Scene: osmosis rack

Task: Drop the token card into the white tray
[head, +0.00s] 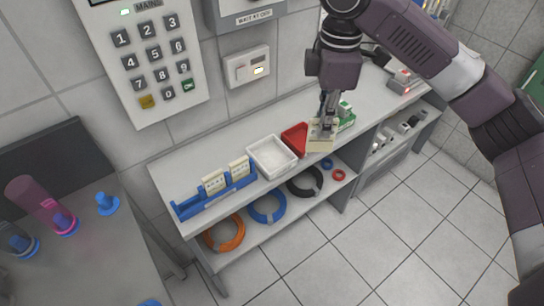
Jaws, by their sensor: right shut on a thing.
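My right gripper (326,117) points down over the right part of the bench and is shut on a cream token card (321,136). The card hangs above the red tray, at its right side in the picture. The white tray (271,156) stands on the bench just left of the red tray and looks empty. My left gripper is not in view.
The red tray (297,138) and a green-and-white box (346,117) are close to the card. A blue rack (196,204) with cream cards stands left of the white tray. Coloured coils, one orange (223,232), lie on the shelf below. A keypad (148,60) hangs on the wall.

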